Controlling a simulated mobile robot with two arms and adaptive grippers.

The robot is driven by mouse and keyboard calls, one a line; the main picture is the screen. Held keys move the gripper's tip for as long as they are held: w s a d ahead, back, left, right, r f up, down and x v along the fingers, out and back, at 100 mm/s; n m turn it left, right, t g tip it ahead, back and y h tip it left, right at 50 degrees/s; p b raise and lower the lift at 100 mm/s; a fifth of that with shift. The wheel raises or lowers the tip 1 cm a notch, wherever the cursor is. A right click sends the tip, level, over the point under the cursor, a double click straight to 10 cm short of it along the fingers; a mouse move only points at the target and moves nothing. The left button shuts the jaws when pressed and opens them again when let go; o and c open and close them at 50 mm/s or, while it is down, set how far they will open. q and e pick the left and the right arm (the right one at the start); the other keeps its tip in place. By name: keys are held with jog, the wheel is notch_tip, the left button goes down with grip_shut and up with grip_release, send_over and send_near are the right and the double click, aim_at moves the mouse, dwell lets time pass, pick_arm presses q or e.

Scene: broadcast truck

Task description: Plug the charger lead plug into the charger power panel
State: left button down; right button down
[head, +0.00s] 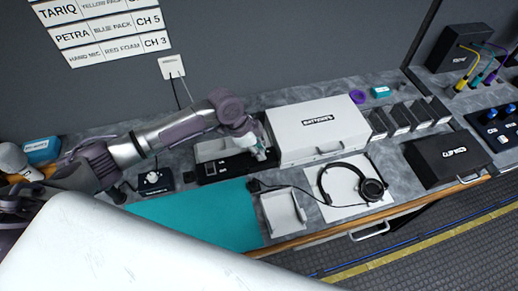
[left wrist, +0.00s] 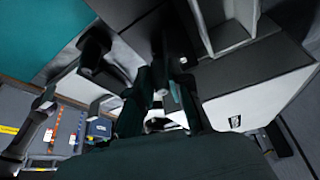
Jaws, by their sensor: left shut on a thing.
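My left gripper (head: 259,150) reaches over the back of the bench, low beside the left end of a large white case. It is shut on a small pale piece, which looks like the charger lead plug; its shape is mostly hidden by the fingers. In the left wrist view the dark fingers (left wrist: 162,100) are close together, with a light bit between them. A black unit (head: 208,172) with a grey open box lies just left of and under the gripper. I cannot tell for sure which part is the charger power panel. My right gripper is not in view.
The white case (head: 318,130) stands close to the right of the gripper. A white wall plate (head: 172,66) has leads running down. The teal mat (head: 195,215) is clear.

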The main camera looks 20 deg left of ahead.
pick_arm(q)
jog(key=shift+f+b, duration=0.45)
jog(key=shift+f, duration=0.4)
jog(key=c, duration=1)
grip_release()
jog(key=v, duration=1.2)
jog(key=shift+s, duration=0.1)
jog(key=shift+d+f, duration=0.1)
